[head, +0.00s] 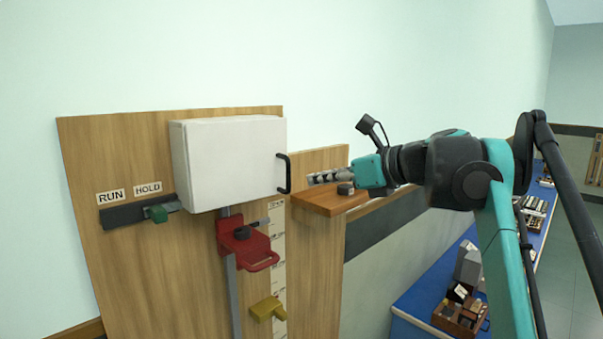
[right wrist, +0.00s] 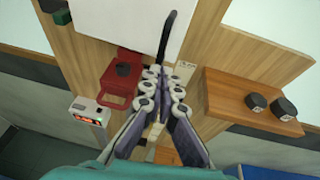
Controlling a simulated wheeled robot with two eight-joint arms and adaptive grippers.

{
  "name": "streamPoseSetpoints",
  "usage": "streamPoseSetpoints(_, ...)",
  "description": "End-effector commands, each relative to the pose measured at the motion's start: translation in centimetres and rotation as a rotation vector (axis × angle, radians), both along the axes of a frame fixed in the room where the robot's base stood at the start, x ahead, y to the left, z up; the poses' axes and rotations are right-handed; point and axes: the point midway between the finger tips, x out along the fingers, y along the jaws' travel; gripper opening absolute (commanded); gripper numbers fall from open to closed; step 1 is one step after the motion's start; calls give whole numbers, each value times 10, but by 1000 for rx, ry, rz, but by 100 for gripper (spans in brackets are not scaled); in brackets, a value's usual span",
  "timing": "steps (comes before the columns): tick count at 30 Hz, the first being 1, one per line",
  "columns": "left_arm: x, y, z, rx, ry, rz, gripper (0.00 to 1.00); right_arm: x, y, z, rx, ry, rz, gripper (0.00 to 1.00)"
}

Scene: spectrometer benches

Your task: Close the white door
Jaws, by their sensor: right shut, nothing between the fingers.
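The white door (head: 235,165) is the front of a white box on a wooden panel, with a black upright handle (head: 284,174) at its right edge. It looks flush with the box, but I cannot tell whether a small gap remains. In the right wrist view the white door (right wrist: 100,18) is at the top and its handle (right wrist: 166,38) rises just beyond my fingertips. My right gripper (head: 312,179) is shut and empty, pointing left at the handle from its right, apparently a little apart. Its fingers (right wrist: 163,78) meet in the right wrist view. My left gripper is not in view.
A wooden shelf (head: 325,203) with dark knobs is just under my right gripper. Below the box are a red bracket (head: 240,240) and a yellow block (head: 266,308). A green slider knob (head: 157,213) sits at left under RUN and HOLD labels. A blue bench (head: 415,300) stands right.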

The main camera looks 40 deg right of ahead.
Motion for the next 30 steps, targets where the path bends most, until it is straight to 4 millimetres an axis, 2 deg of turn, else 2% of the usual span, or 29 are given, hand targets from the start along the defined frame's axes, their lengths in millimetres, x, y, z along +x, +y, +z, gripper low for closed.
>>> streamPoseSetpoints(3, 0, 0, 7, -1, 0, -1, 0, 22, 7, -2, -1, 0, 4, 0)
streamPoseSetpoints(9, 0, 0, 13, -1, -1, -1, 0, 43, 12, -3, -1, 0, 3, 0)
streamPoseSetpoints(23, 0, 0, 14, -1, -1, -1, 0, 49, 12, -4, -1, 0, 0, 0)
streamPoseSetpoints(30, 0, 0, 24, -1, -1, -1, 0, 74, 5, -2, -2, 0, 2, 0)
